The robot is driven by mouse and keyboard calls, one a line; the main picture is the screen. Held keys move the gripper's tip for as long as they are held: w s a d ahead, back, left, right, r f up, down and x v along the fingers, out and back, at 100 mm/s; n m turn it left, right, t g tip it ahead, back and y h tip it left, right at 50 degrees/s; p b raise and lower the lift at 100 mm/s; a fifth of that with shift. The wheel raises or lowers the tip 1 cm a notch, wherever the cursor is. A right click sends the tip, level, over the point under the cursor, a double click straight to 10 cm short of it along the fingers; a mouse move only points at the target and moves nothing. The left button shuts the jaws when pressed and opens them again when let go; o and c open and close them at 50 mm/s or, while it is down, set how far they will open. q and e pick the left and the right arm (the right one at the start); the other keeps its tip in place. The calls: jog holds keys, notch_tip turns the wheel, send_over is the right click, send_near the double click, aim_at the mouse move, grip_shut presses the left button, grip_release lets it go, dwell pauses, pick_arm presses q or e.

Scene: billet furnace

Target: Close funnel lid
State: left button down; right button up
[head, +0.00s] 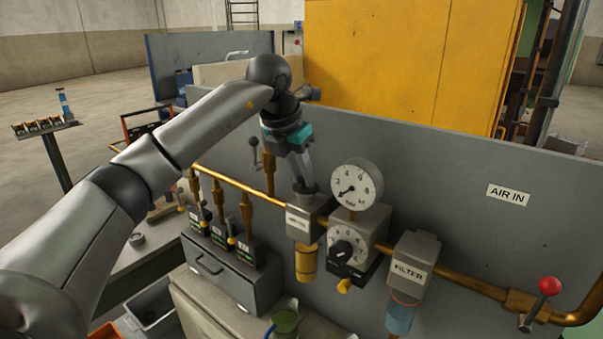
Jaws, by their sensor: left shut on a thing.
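My left gripper (304,184) reaches down from above to the top of a small grey unit (310,212) with a white label, mounted on the pipe in front of the grey panel. Its fingers are shut on a small dark part at the top of this unit, which looks like the funnel lid. The fingers largely cover the lid, so I cannot tell its angle or whether it sits flush. A yellow bowl (306,263) hangs under the unit. My right gripper is not in view.
A pressure gauge (356,185) and a regulator (355,243) stand close right of the gripper. Further right are the filter (411,262) and a red-knobbed lever (549,286). A copper pipe (236,184) runs left. A green jug (285,322) stands below.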

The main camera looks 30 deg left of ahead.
pick_arm(q)
jog(key=shift+s+f+t+b, duration=0.15)
jog(key=shift+f+t+b, duration=0.15)
jog(key=shift+b, duration=0.55)
jog(key=shift+r, duration=0.15)
jog(key=c, duration=0.7)
grip_release()
jog(key=shift+c, duration=0.2)
jog(key=v, duration=1.5)
jog(key=shift+p, duration=0.3)
